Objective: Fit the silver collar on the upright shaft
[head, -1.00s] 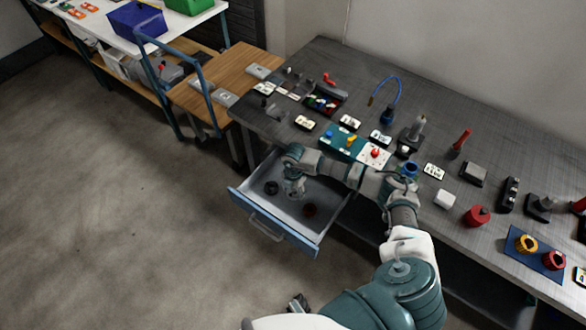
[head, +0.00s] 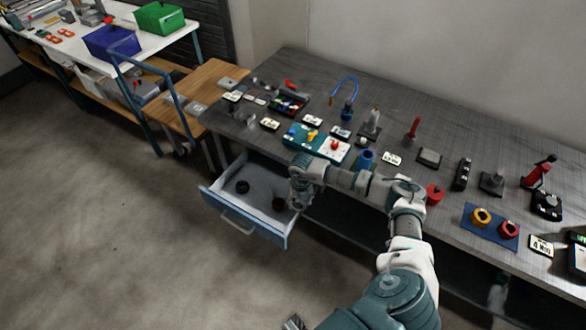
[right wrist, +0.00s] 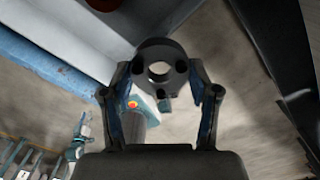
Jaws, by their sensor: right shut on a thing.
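My right gripper (head: 299,200) is at the right side of the open drawer in the head view, pointing down. In the right wrist view my right gripper (right wrist: 160,92) is shut on a grey round collar (right wrist: 160,50). The collar has a central hole and small dark holes around it; it looks darker than silver. In the head view the collar is too small to make out. A grey upright shaft (head: 375,116) stands on a dark base on the bench, beyond my gripper and apart from it. A small dark part at the bottom edge may be my left gripper (head: 294,322).
The open drawer (head: 240,222) holds a black ring (head: 242,187) and a brownish round part (head: 278,204). The bench (head: 440,212) is crowded: a blue cylinder (head: 365,160), a red post (head: 413,127) and a teal board (head: 298,139). Open floor lies at left.

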